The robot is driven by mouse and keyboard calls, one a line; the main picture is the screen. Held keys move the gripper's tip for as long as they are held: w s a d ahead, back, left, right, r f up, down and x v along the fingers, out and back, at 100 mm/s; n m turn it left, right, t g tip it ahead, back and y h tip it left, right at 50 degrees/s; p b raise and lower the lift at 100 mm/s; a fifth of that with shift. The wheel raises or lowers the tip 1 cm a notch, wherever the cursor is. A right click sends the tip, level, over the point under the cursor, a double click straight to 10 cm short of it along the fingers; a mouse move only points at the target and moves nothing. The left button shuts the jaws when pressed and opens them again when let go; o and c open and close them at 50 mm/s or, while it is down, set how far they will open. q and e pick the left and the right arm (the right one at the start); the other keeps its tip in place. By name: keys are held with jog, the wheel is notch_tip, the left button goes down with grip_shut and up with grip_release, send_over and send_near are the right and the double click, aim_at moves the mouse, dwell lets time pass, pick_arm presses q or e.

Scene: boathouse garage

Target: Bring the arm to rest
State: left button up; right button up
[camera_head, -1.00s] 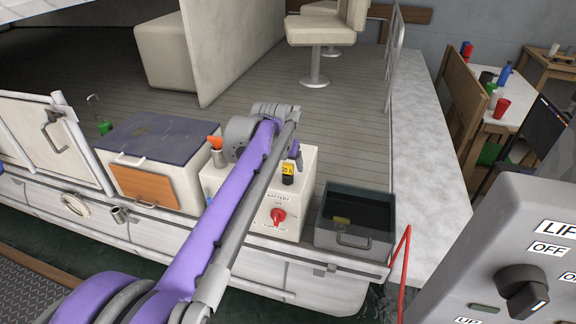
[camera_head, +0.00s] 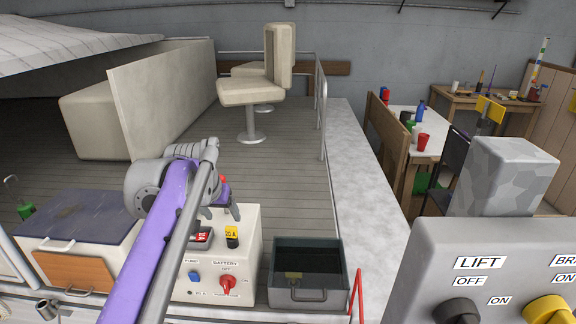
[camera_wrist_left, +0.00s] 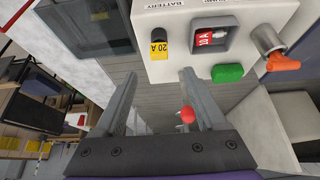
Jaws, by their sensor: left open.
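My left arm, purple and grey, reaches up from the lower edge of the head view. Its left gripper (camera_head: 226,205) is partly hidden behind the arm link, over the white battery box (camera_head: 243,250). In the left wrist view the two fingers (camera_wrist_left: 160,100) stand apart with nothing held between them. The battery box (camera_wrist_left: 200,22) lies beyond the fingertips there, with a yellow 20 A fuse (camera_wrist_left: 159,42), a red 10 A fuse (camera_wrist_left: 207,38) and a green piece (camera_wrist_left: 228,73). My right gripper is not seen.
An open dark bin (camera_head: 307,290) stands right of the box, and a cooler-like chest (camera_head: 75,220) left of it. A grey LIFT control panel (camera_head: 480,260) fills the lower right. Open deck (camera_head: 290,160) lies behind the box. A seat (camera_head: 248,90) stands farther back.

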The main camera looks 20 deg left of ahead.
pick_arm(q)
jog(key=s+d+f+m, duration=0.1)
jog(key=s+d+f, duration=0.3)
jog(key=s+f, duration=0.3)
jog(key=s+d+f, duration=0.5)
jog(key=s+f, duration=0.3)
jog(key=s, duration=0.1)
jog(key=s+d+f+m+h, duration=0.1)
jog(key=s+d+f, duration=0.4)
jog(key=s+f, duration=0.2)
jog(key=shift+s+f+m+p, duration=0.25)
jog(key=shift+s+m+p, duration=0.05)
jog(key=shift+s, duration=0.15)
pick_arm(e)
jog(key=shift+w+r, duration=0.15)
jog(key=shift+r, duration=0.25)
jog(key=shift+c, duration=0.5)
pick_arm(q)
jog(key=shift+a, duration=0.1)
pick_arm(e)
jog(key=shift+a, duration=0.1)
